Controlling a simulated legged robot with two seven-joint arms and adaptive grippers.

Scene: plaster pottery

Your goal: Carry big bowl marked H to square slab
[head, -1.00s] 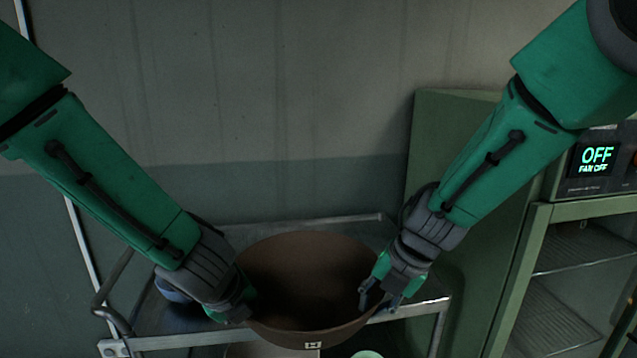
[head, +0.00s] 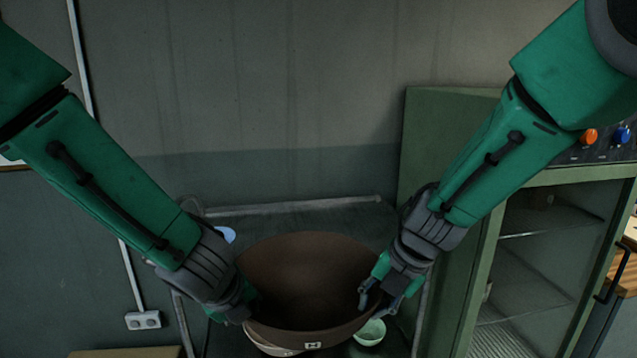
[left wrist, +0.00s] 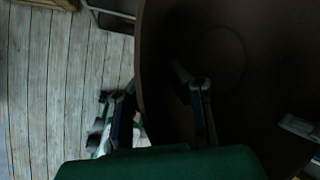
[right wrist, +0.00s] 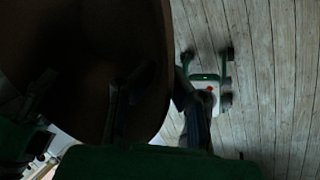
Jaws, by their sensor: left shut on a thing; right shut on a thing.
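The big brown bowl (head: 300,260) with a white H mark on its front rim is held upright between my two grippers, in front of and above the metal cart. My left gripper (head: 247,309) is shut on its left rim, with one finger inside. In the left wrist view the bowl wall (left wrist: 152,50) passes between the fingers. My right gripper (head: 376,290) is shut on its right rim. In the right wrist view the wall (right wrist: 160,60) runs between the fingers. I cannot make out the square slab in any view.
The cart top (head: 300,211) lies behind and below the bowl. A small pale green bowl (head: 370,333), a pale dish (head: 270,349) and a light blue piece (head: 226,234) show around the brown bowl. A green cabinet (head: 450,130) stands close on the right.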

